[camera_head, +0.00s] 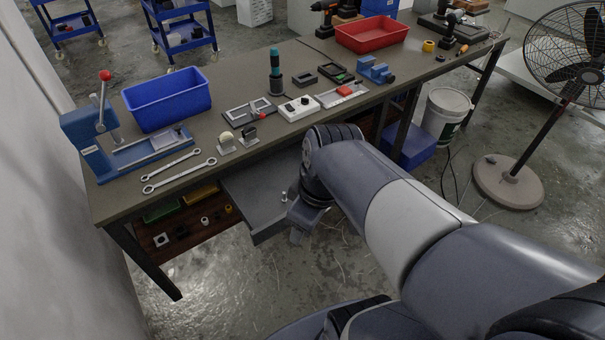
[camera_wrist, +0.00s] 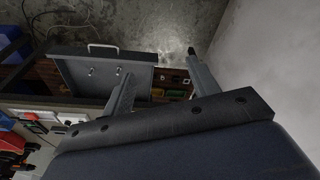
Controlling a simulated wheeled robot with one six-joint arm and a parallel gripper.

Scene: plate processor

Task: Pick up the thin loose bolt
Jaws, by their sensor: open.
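The open grey drawer (camera_head: 249,205) sticks out under the front of the workbench. In the wrist view, two small pale bolts, a left one (camera_wrist: 91,72) and a right one (camera_wrist: 118,71), are inside the drawer (camera_wrist: 75,62). They are too small to tell surely which is thinner. In the head view a small bolt (camera_head: 284,197) shows beside my gripper (camera_head: 300,225), which is at the drawer's right end and partly hides it. In the wrist view my gripper (camera_wrist: 160,78) has its fingers wide apart with nothing between them. Its left finger overlaps the drawer's edge.
The workbench (camera_head: 225,185) above the drawer holds two wrenches (camera_head: 178,175), a blue bin (camera_head: 167,99), a blue press (camera_head: 100,145) and a red bin (camera_head: 372,34). A lower shelf (camera_head: 180,240) with small parts lies beside the drawer. Open floor is in front.

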